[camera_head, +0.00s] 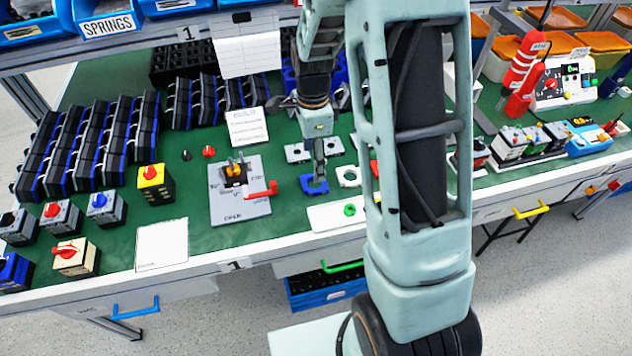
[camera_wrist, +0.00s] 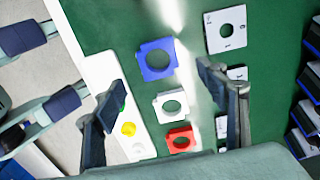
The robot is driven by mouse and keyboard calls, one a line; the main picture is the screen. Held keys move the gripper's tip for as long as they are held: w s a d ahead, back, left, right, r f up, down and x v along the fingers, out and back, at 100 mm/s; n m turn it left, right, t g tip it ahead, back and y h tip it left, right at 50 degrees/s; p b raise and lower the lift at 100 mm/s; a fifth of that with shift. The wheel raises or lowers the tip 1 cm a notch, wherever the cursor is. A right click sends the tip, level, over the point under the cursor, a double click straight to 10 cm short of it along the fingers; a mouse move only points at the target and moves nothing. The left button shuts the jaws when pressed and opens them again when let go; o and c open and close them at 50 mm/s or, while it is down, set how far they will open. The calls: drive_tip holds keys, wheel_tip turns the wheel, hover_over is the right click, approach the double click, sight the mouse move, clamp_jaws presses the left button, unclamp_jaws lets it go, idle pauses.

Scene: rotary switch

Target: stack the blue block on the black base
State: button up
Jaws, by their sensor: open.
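The blue block (camera_head: 309,189) is a flat square piece with a round hole, lying on the green bench right of the grey fixture plate. It also shows in the wrist view (camera_wrist: 160,75), lying flat between and beyond my fingertips. My gripper (camera_head: 319,176) points down above or close to the blue block. A black base (camera_head: 235,177) with an orange part and metal pins on top stands on the grey plate (camera_head: 240,208). The base is not in the wrist view.
A white block (camera_wrist: 170,117) and a red block (camera_wrist: 180,149) lie beside the blue one. A red handle (camera_head: 263,190) sticks out at the plate's right side. A white panel (camera_head: 325,218) lies near the front edge. Black modules (camera_head: 85,140) fill the left.

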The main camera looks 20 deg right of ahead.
sight(314, 186)
wheel_tip(314, 186, down, 8)
drive_tip(key=shift+s+r, duration=0.1)
drive_tip(key=shift+s, duration=0.05)
idle(0.3)
drive_tip(key=c, duration=1.2)
drive_tip(key=shift+r, duration=0.1)
